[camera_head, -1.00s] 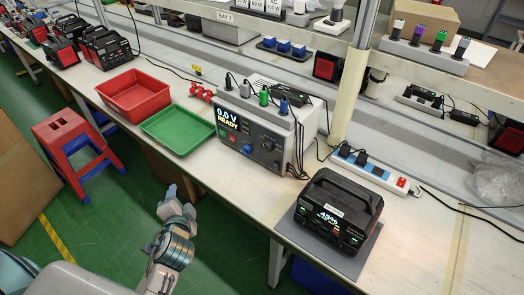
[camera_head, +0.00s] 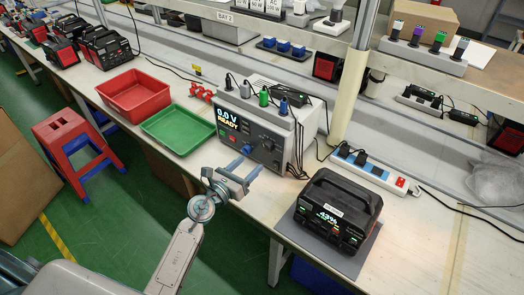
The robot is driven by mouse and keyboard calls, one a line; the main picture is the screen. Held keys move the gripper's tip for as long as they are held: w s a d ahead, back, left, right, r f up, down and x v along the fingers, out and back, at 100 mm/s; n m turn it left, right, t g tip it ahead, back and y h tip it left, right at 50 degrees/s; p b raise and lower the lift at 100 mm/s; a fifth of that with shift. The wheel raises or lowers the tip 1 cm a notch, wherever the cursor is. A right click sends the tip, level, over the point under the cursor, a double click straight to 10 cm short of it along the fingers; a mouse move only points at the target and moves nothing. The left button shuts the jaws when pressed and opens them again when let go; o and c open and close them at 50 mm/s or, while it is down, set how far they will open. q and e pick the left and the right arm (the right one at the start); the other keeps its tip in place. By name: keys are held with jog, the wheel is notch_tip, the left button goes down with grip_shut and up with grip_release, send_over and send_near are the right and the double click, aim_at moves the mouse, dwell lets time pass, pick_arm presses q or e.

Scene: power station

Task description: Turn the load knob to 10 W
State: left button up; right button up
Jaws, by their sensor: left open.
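The tester (camera_head: 232,113) is a grey box on the bench with a screen reading "0.0 V READY". Its front carries a blue knob (camera_head: 248,150) low near the middle and a dark round dial (camera_head: 267,144) to the right. Their labels are too small to read, so I cannot tell which is the load knob or where it points. My left gripper (camera_head: 247,167) is open and empty in front of the tester's lower front, its two fingers spread just below the blue knob in the picture. Contact with the panel is not clear. My right gripper is not in view.
A black power station (camera_head: 335,207) reading 43% sits on a grey mat right of the tester. A green tray (camera_head: 178,128) and a red bin (camera_head: 134,94) stand to the left. Cables hang at the tester's right side. A power strip (camera_head: 372,170) lies behind.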

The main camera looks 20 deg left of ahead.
aim_at(265, 149)
pick_arm(q)
jog(key=x, duration=0.6)
jog(key=shift+w, duration=0.25)
jog(key=shift+w+d+p, duration=0.25)
jog(key=shift+w+p, duration=0.05)
jog(key=shift+w, duration=0.4)
jog(key=shift+c, duration=0.5)
jog(key=c, duration=0.9)
